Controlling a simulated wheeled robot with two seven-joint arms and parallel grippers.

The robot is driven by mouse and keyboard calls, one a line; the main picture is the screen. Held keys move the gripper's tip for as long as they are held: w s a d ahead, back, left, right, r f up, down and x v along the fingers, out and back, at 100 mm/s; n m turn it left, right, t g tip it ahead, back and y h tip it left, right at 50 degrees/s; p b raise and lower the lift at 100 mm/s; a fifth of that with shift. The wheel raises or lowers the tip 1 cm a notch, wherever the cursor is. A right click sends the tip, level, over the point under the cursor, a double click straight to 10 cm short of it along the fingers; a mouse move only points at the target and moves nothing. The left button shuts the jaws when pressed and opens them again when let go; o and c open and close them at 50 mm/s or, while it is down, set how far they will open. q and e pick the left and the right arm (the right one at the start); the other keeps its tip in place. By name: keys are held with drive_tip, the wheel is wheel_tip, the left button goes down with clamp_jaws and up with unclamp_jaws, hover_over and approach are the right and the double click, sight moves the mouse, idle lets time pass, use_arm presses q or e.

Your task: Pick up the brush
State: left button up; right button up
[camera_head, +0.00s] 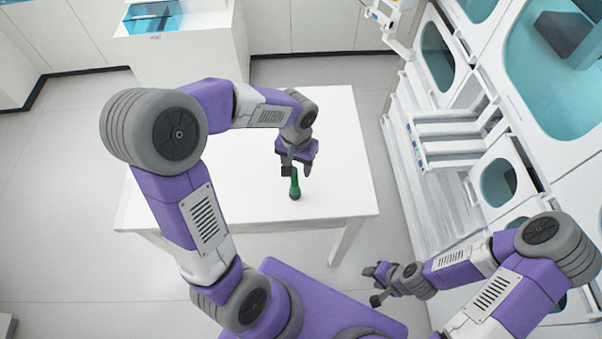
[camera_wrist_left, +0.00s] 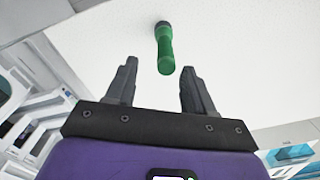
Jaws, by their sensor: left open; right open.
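The brush (camera_head: 295,186) is a green handle with a dark end, on the white table (camera_head: 240,200). In the left wrist view the brush (camera_wrist_left: 165,50) lies beyond my left fingertips, between their lines, with its dark end farther away. My left gripper (camera_head: 297,168) is open and empty just behind and above the brush in the head view; its jaws (camera_wrist_left: 157,75) are apart from the handle. My right gripper (camera_head: 376,285) is open and empty, off to the right in front of the table. Part of the brush may be hidden by my left gripper in the head view.
The rest of the white tabletop is clear. A white cabinet wall with teal windows (camera_head: 500,188) stands on the right. A white counter with a teal box (camera_head: 152,18) is behind the table.

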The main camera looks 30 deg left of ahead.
sight(295, 177)
use_arm(q)
drive_tip(key=f, duration=0.6)
drive_tip(key=shift+s+a+f, duration=0.3)
drive_tip(key=shift+a, duration=0.05)
clamp_jaws()
